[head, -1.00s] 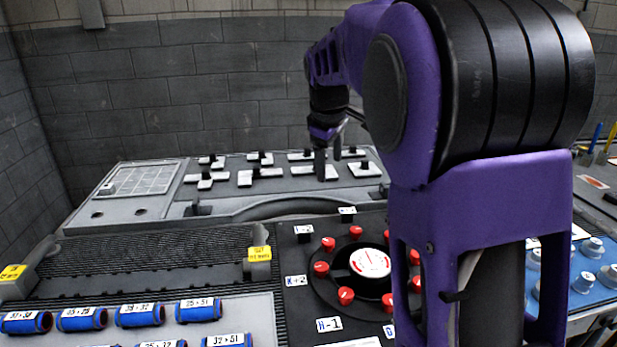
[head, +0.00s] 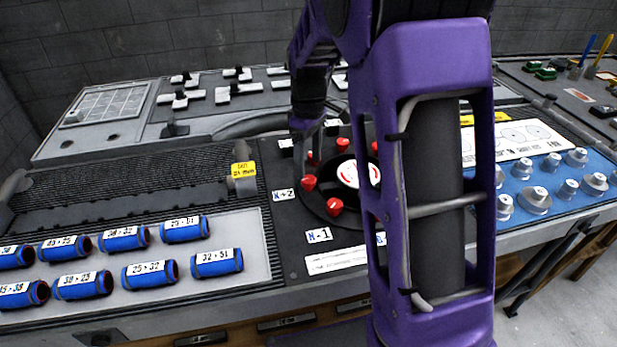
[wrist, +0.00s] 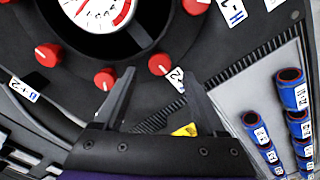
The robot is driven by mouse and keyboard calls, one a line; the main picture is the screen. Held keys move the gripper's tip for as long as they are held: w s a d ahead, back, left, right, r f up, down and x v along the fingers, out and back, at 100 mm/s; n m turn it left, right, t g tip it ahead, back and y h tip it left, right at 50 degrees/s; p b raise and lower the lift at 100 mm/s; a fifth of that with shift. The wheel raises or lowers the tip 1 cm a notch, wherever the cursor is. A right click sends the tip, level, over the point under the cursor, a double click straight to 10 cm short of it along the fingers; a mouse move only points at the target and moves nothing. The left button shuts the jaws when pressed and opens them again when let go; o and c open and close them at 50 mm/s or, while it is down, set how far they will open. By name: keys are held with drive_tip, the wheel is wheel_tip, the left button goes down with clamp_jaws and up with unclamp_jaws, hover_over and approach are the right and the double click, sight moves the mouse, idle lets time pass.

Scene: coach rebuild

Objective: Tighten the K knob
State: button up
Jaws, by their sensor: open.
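Red knobs stand in a ring around a white dial (head: 350,173) on a black round plate. The knob nearest the label that seems to read K+2 (head: 284,194) is the K knob (head: 308,182). In the wrist view the K knob (wrist: 161,64) shows just beyond the gap between my fingertips, with its label (wrist: 178,78) partly behind the right finger. My gripper (wrist: 158,82) is open and empty, apart from the knob. In the head view my gripper (head: 306,145) is over the back left of the ring, its fingertips hard to make out.
Neighbouring red knobs (wrist: 105,79) sit close on both sides. Blue cylinders (head: 217,263) lie on a pale tray to the left. A yellow-tagged post (head: 243,175) stands left of the plate. A blue panel with silver knobs (head: 535,200) is at the right. My arm hides part of the ring.

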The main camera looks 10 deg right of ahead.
sight(308, 179)
drive_tip(key=shift+f+b, duration=0.3)
drive_tip(key=shift+f, duration=1.95)
clamp_jaws()
